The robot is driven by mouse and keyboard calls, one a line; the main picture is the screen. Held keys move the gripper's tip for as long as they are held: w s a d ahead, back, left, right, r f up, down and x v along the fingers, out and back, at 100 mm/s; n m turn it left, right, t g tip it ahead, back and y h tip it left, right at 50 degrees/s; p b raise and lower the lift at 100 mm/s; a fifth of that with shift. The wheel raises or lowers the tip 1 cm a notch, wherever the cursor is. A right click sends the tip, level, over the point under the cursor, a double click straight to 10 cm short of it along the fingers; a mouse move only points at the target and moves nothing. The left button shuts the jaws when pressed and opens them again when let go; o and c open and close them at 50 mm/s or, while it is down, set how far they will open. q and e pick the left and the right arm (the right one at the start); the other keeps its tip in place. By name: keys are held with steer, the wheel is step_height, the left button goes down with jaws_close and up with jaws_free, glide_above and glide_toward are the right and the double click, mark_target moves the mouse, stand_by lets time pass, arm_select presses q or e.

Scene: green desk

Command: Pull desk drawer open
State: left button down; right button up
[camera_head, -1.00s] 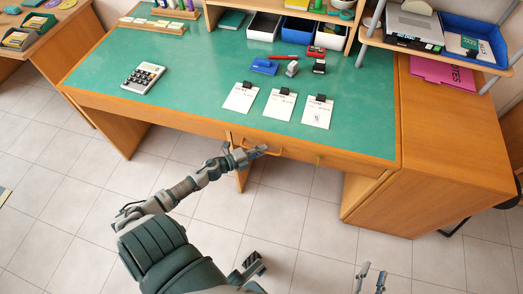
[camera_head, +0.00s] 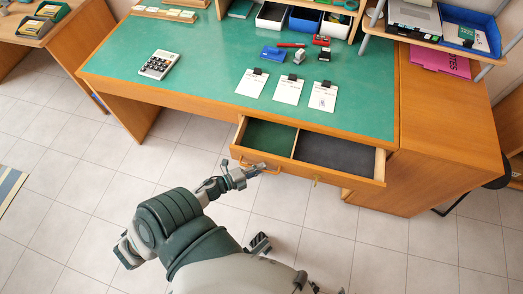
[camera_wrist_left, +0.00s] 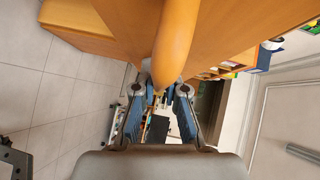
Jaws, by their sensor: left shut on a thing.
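The desk drawer (camera_head: 283,165) is pulled partly out from under the green desk top (camera_head: 207,62). Its inside shows a green-floored left compartment (camera_head: 268,138) and a dark grey right one (camera_head: 335,153). My left gripper (camera_head: 254,171) is at the orange bar handle (camera_head: 273,168) on the left of the drawer front, shut on it. In the left wrist view the handle (camera_wrist_left: 176,45) runs between the two blue-grey fingers (camera_wrist_left: 159,95). Small tips at the bottom edge of the head view seem to be my right gripper (camera_head: 307,284), mostly cut off.
A wooden cabinet (camera_head: 450,120) stands at the right. The tiled floor before the drawer is open.

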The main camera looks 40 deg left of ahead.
arm_select(q)
steer(key=s+d+p, duration=0.1)
steer(key=s+d, duration=0.3)
steer(key=s, duration=0.4)
steer(key=shift+s+d+f+p, duration=0.15)
steer(key=shift+s+d+p, duration=0.1)
steer(key=shift+d+p, duration=0.1)
arm_select(e)
steer(key=shift+s+d+f+g+h, duration=0.15)
steer(key=shift+s+d+f+g, duration=0.1)
steer(key=shift+s+f+g, duration=0.5)
steer(key=shift+s+d+f+g+h, duration=0.3)
steer(key=shift+s+f, duration=0.4)
steer(key=shift+f, duration=0.55)
steer(key=shift+a, duration=0.1)
arm_select(q)
steer(key=c, duration=1.5)
jaws_free()
steer(key=shift+w, duration=0.1)
steer(key=v, duration=1.2)
